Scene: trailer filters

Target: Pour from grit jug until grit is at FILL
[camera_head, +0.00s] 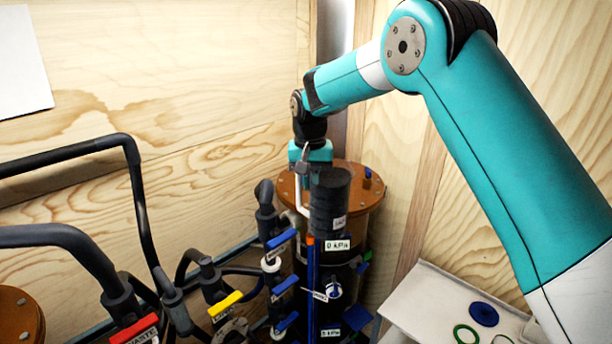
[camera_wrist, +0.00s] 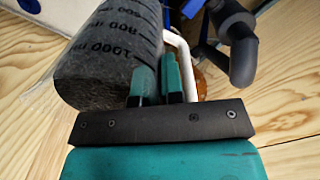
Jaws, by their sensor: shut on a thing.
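The grit jug (camera_head: 330,200) is a dark, ribbed-looking cylinder with a small label, held roughly upright in the head view. No FILL mark is readable, and the grit level is not visible.
Black hoses and pipes (camera_head: 130,160) crowd the left. Blue valve handles (camera_head: 280,239), a yellow one (camera_head: 225,304) and a red one (camera_head: 134,328) stand low in front. A white tray (camera_head: 420,305) with rings and a blue disc lies at right. Wooden walls close the back.

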